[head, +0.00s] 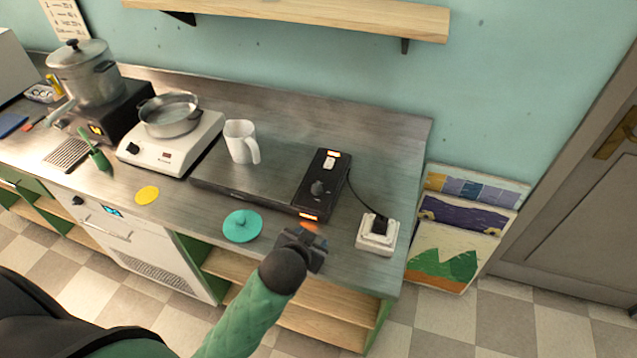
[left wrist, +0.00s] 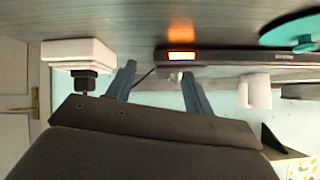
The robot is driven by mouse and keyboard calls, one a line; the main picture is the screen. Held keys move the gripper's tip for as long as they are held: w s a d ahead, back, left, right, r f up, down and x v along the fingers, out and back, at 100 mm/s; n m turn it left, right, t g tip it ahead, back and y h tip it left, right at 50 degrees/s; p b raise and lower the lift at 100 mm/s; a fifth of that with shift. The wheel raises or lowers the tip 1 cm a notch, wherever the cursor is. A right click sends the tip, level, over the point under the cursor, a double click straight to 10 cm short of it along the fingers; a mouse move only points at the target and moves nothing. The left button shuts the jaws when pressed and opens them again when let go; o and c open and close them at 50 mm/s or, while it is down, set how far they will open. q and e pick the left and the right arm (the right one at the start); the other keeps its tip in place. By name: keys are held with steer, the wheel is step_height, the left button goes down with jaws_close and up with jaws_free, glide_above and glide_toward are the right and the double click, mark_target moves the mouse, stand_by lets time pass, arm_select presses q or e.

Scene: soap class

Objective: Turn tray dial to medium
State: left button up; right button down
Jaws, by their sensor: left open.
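The warming tray (head: 220,187) is a flat dark slab on the counter. Its black control panel (head: 308,199) at the right end carries a dark round dial (head: 317,187), a white switch and lit orange displays. The dial's exact setting is too small to read. My left gripper (head: 309,236) is just in front of the panel's near end, apart from the dial. In the left wrist view, upside down, the open, empty fingers (left wrist: 158,84) point toward the tray's front edge (left wrist: 225,72) and orange display (left wrist: 181,32). My right gripper is not in view.
A white mug (head: 240,142) stands on the tray. A teal lid (head: 243,226) lies left of my gripper. A white socket box (head: 377,235) with a black plug and cable is to the right. A hot plate with a pan (head: 170,115) stands further left.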

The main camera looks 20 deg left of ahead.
arm_select(q)
steer(key=w+d+r+m+t+h, duration=0.3)
steer(key=w+d+r+t, duration=0.15)
steer(key=d+r, duration=0.35)
steer(key=w+d+r+m+t+h, duration=0.35)
steer(key=w+d+r, duration=0.25)
steer(key=r, duration=0.5)
steer(key=s+d+r+m+g+h, duration=0.3)
steer(key=d+m+g+h, duration=0.4)
steer(key=m, duration=0.3)
steer(key=s+d+r+m+g+h, duration=0.2)
steer(key=d+m+g+h, duration=0.55)
steer(key=m, duration=0.35)
steer(key=m+g+y, duration=0.4)
steer(key=m+y, duration=0.2)
steer(key=y, duration=1.5)
glide_above(317, 184)
step_height(317, 184, down, 16)
steer(key=shift+d+f, duration=0.1)
steer(key=shift+f, duration=0.35)
step_height(317, 184, down, 6)
steer(key=p, duration=0.3)
steer(key=shift+r, duration=0.2)
steer(key=shift+f+p, duration=0.3)
steer(key=shift+f, duration=0.55)
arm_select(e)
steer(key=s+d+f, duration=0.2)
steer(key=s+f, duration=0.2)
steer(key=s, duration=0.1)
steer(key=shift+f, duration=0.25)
